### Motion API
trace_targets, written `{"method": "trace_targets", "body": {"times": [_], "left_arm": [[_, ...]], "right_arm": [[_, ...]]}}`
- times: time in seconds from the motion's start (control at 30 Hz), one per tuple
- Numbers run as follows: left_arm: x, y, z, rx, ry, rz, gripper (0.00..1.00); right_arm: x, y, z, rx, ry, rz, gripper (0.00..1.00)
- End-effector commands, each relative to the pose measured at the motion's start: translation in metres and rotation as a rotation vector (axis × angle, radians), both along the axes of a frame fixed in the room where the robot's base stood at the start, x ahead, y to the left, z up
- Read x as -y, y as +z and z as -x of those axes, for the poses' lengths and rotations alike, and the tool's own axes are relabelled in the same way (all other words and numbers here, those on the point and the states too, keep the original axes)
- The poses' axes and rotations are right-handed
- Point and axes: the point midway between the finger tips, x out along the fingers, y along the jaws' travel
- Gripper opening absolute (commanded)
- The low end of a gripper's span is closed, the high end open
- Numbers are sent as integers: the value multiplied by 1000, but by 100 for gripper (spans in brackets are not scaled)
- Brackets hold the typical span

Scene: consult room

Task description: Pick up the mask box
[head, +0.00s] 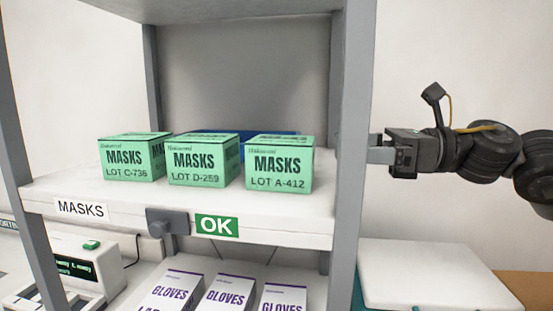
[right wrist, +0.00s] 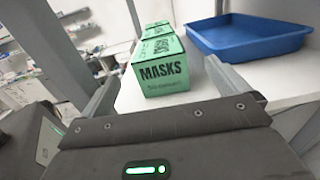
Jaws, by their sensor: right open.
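Three green mask boxes stand in a row on the white shelf (head: 90,197): LOT C-736 (head: 130,160) at left, LOT D-259 (head: 200,162) in the middle, LOT A-412 (head: 280,165) at right. My right gripper (head: 378,155) is at the shelf's right side, its fingers partly hidden by the grey post. In the right wrist view, my open right gripper (right wrist: 160,72) points at the side of the nearest mask box (right wrist: 160,72), which lies ahead between the fingers, apart from them. Other mask boxes are lined up behind it. My left gripper is not in view.
A blue tray (right wrist: 250,38) lies on the shelf behind the boxes. Grey shelf posts (head: 350,150) stand close to my right gripper. Several glove boxes (head: 228,294) are on the lower shelf. A green OK sign (head: 216,226) is on the shelf edge.

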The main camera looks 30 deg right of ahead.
Motion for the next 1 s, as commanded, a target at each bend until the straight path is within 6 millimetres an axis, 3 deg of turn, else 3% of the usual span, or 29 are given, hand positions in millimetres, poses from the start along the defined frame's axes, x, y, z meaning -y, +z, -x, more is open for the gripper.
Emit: {"method": "trace_targets", "body": {"times": [0.17,0.43,0.73,1.0], "left_arm": [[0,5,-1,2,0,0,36],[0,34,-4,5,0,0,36],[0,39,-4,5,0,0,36],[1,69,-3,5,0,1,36]], "right_arm": [[-5,-2,-3,-5,2,11,100],[-36,2,-28,-4,5,7,100],[-47,-2,-36,-3,2,9,100],[-76,2,-57,-6,6,6,100]]}}
